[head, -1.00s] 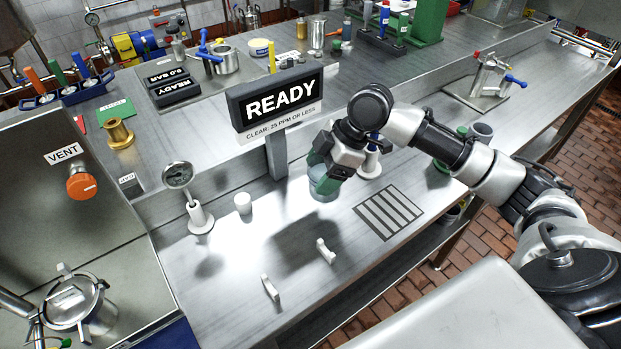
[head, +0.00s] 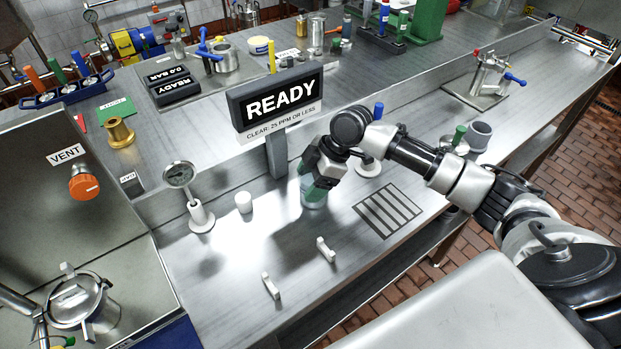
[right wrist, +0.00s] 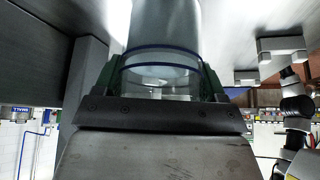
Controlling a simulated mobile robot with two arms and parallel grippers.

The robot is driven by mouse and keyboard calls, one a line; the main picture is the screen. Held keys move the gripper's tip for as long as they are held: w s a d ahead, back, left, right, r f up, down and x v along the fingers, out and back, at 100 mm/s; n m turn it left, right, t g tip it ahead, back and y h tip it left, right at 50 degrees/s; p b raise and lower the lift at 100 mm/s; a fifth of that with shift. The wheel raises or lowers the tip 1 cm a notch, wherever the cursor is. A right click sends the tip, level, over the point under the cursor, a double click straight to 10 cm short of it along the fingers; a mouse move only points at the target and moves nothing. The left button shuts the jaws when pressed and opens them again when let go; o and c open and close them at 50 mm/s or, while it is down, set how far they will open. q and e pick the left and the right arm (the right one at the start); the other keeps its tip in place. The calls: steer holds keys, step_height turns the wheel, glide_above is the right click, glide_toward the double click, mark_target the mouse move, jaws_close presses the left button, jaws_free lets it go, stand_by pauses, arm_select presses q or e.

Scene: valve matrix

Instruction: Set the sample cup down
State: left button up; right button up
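The sample cup is a clear glass cup (head: 314,201) with a bluish tint, low over the steel counter below the READY sign. My right gripper (head: 318,189) has its green fingers around it. In the right wrist view the glass cup (right wrist: 160,75), with a blue band, sits between the two green fingers, which press close on both sides. The cup looks upright. Whether its base touches the counter I cannot tell. My left gripper is in neither view.
The READY sign (head: 277,100) on its post stands just behind the cup. A small white cup (head: 243,202) and a gauge on a stand (head: 180,175) are to the left. A slotted grate (head: 389,210) lies to the right. Two white brackets (head: 326,249) (head: 270,286) stand in front.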

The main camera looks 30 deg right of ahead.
steer(key=o, duration=0.4)
steer(key=v, duration=1.2)
steer(key=shift+b, duration=0.45)
steer(key=shift+r, duration=0.1)
